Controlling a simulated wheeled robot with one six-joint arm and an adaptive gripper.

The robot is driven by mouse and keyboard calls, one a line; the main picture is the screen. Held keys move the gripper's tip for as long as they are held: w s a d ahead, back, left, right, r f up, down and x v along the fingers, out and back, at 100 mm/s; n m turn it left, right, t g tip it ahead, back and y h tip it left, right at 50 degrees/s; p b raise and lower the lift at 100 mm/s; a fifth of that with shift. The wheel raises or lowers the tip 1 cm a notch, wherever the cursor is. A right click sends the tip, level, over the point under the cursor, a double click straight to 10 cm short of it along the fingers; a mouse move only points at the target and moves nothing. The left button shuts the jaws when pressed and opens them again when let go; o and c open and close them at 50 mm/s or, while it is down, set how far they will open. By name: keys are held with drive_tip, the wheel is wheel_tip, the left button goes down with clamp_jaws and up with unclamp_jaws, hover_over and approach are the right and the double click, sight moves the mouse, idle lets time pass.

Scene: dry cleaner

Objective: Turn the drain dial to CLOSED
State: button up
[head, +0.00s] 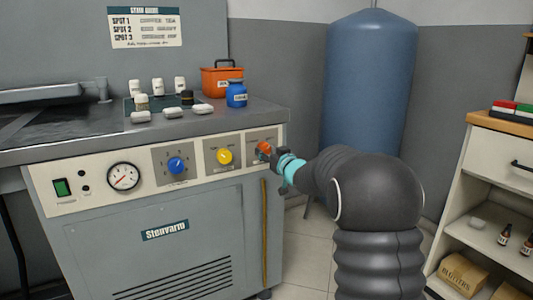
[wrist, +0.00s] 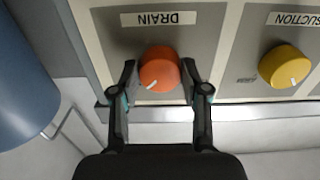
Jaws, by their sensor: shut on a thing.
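The orange drain dial (wrist: 159,68) is a round knob on a grey plate under an upside-down DRAIN label (wrist: 166,19) in the wrist view. Its white pointer mark faces the lower left of that view. My gripper (wrist: 159,75) has one finger on each side of the dial and is shut on it. In the head view the dial (head: 263,148) is at the right end of the machine's front panel, partly covered by my gripper (head: 272,154). The position words around the dial cannot be read; the fingers may hide them.
A yellow suction dial (wrist: 284,66) sits beside the drain dial. A blue dial (head: 177,165) and a gauge (head: 123,176) are farther left on the panel. A tall blue tank (head: 368,80) stands behind my arm. Shelves (head: 490,190) stand at the right.

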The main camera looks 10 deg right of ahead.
drive_tip(key=shift+f+n+b, duration=0.1)
drive_tip(key=shift+n+b, duration=1.5)
drive_tip(key=shift+n, duration=0.3)
drive_tip(key=n+b, duration=0.3)
drive_tip(key=n, duration=0.2)
drive_tip(key=shift+b, duration=0.35)
drive_tip(key=n+b, duration=0.2)
drive_tip(key=n, duration=0.3)
drive_tip(key=shift+b, duration=0.35)
drive_tip(key=shift+r+n+b, duration=0.15)
drive_tip(key=shift+n+b, duration=0.15)
drive_tip(key=shift+n, duration=0.75)
drive_tip(key=shift+r+n+b, duration=0.1)
drive_tip(key=shift+n+b, duration=0.15)
drive_tip(key=shift+n, duration=0.8)
drive_tip(key=o, duration=1.1)
drive_tip(key=shift+o, duration=0.2)
drive_tip(key=shift+d, duration=0.1)
